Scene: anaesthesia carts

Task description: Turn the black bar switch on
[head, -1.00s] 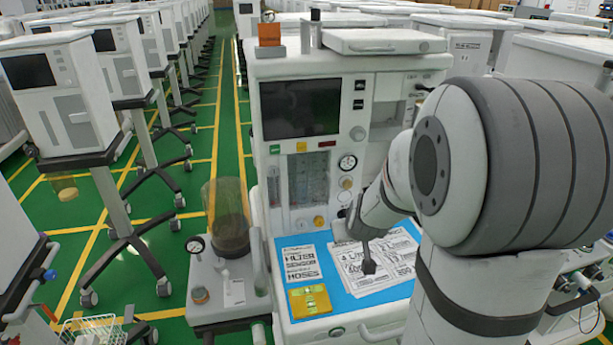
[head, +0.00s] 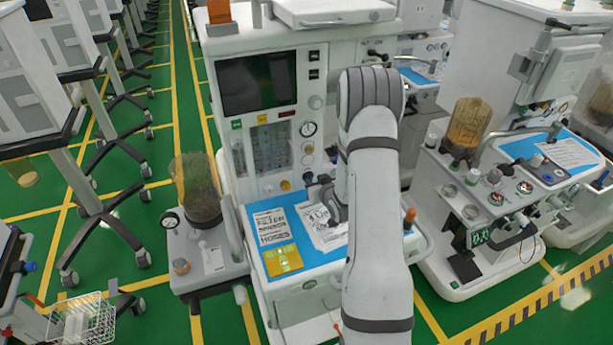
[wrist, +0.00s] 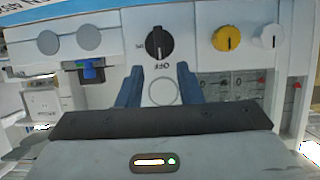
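The black bar switch (wrist: 158,43) is a round black knob with a raised bar, on a pale panel in the wrist view. Nothing is between the fingers but the panel and a pale round disc behind. In the head view my arm covers part of the cart front, and I cannot make out the switch.
In the wrist view a yellow knob (wrist: 226,38) and a white knob (wrist: 270,37) are right of the switch. A blue fitting (wrist: 91,70) is at left. In the head view the cart's blue worktop (head: 254,208) holds papers. Another cart (head: 470,205) stands at right.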

